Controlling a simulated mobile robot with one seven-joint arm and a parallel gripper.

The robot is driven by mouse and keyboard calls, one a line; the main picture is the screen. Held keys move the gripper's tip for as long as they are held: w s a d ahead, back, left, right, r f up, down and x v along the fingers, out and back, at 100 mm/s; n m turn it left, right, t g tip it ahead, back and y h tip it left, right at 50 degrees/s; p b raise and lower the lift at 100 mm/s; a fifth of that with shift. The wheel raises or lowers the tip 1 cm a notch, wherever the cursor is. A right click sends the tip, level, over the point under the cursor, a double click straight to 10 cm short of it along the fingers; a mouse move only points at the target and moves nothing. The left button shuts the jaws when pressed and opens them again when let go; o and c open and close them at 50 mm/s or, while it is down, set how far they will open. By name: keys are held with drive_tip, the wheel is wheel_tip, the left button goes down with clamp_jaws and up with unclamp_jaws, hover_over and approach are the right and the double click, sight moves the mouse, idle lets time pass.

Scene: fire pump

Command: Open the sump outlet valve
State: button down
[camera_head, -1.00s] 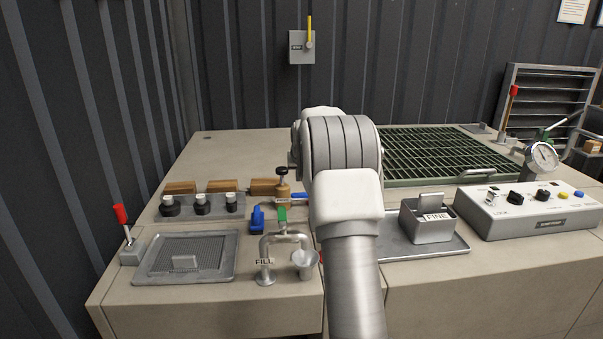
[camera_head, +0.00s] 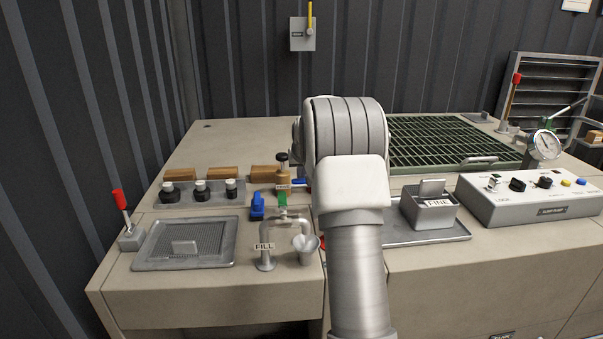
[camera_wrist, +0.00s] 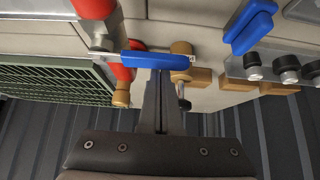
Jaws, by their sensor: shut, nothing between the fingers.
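A blue lever handle (camera_wrist: 155,60) lies across the middle of the wrist view, next to a red pipe (camera_wrist: 97,8) and a brass fitting (camera_wrist: 182,62). In the head view its end (camera_head: 300,182) shows beside the brass valve body (camera_head: 283,180), partly behind my arm. A second, separate blue handle (camera_wrist: 250,28) is at upper right in the wrist view and left of the fill pipe in the head view (camera_head: 257,206). No label marks either as the sump outlet. My gripper (camera_wrist: 161,75) is shut and empty, its tips close to the first lever; contact cannot be told.
The fill pipe (camera_head: 285,217) and its funnel stand in front of the brass valve. Black knobs (camera_head: 201,191) and wooden blocks (camera_head: 222,174) are to the left. A green grating (camera_head: 440,140), a FINE bin (camera_head: 430,213) and a control box (camera_head: 530,203) are to the right.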

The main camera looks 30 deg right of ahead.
sight(302, 181)
drive_tip(key=shift+s+a+n+y, duration=0.15)
drive_tip(key=shift+s+n+y, duration=0.25)
drive_tip(key=shift+n, duration=0.3)
drive_tip(key=n+y, duration=0.1)
drive_tip(key=s+n+y+b, duration=0.1)
drive_tip(key=s+n, duration=0.1)
drive_tip(key=n, duration=0.1)
drive_tip(key=shift+s+a+f+t+y, duration=0.1)
drive_tip(key=shift+s+a+t+y, duration=0.15)
drive_tip(key=shift+t+y, duration=0.15)
drive_tip(key=s+n+g+y+p, duration=0.1)
drive_tip(key=s+n+y+p, duration=0.1)
drive_tip(key=n, duration=0.2)
drive_tip(key=s+d+n+g+y+p, duration=0.1)
drive_tip(key=s+n+y+p, duration=0.1)
drive_tip(key=n, duration=0.2)
drive_tip(key=s+d+n+g+y+p, duration=0.1)
drive_tip(key=s+n+y+p, duration=0.1)
drive_tip(key=n+p, duration=0.1)
drive_tip(key=shift+d+n+g+y, duration=0.2)
drive_tip(key=shift+n+g+y, duration=0.1)
drive_tip(key=shift+n+g, duration=0.1)
drive_tip(key=shift+s+d+p, duration=0.2)
drive_tip(key=shift+d+p, duration=0.05)
drive_tip(key=shift+p, duration=0.15)
drive_tip(key=shift+d, duration=0.1)
